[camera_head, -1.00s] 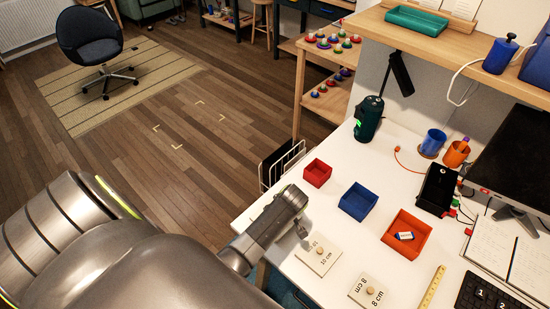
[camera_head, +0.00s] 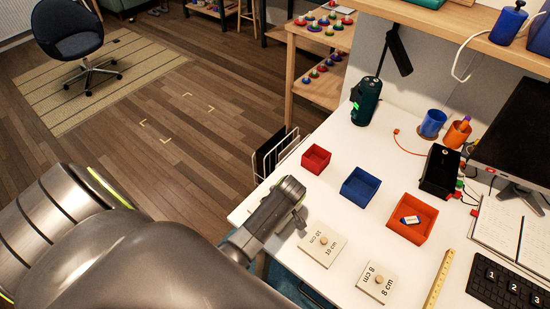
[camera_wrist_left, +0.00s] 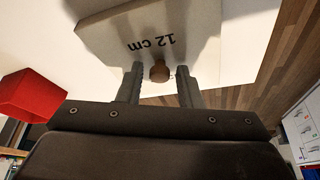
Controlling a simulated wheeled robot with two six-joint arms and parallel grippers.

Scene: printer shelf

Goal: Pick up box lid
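The lid marked 12 cm (camera_wrist_left: 195,30) is a pale flat square with a round wooden knob (camera_wrist_left: 160,72) in the left wrist view. My left gripper (camera_wrist_left: 160,68) is open, with one finger on each side of the knob and narrow gaps visible. In the head view my left gripper (camera_head: 299,220) is low over the desk's left part; I cannot make out the 12 cm lid there. The lid marked 10 cm (camera_head: 315,253) lies just to its right, and the lid marked 8 cm (camera_head: 368,290) lies nearer the front. My right gripper is not in view.
Red (camera_head: 316,158), blue (camera_head: 360,187) and orange-red (camera_head: 425,212) open boxes stand on the white desk (camera_head: 335,210); the last holds a small white-and-blue item. A ruler (camera_head: 438,280) and keyboard (camera_head: 510,285) lie at right. A rack (camera_head: 270,158) is beside the desk.

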